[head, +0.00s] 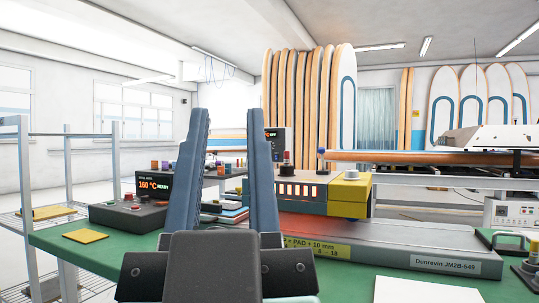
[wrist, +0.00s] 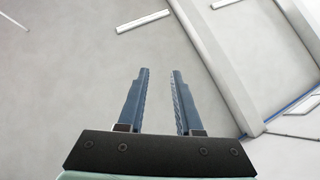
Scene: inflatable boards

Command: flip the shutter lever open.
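My gripper (head: 230,125) stands upright in the near foreground of the head view, its two blue fingers apart and nothing between them. It also shows open and empty in the wrist view (wrist: 161,72), against the ceiling. Behind it and to the right is a machine with a row of glowing slots (head: 298,191) and a yellow end block (head: 349,194). A small red-topped dark post (head: 286,158) stands above the slotted part. I cannot tell for certain which part is the shutter lever. My fingers hide the machine's left side.
A control box reading 160 °C (head: 154,186) stands left on the green table (head: 70,240). A long grey base (head: 400,248) fills the right. Metal shelving (head: 24,170) stands far left.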

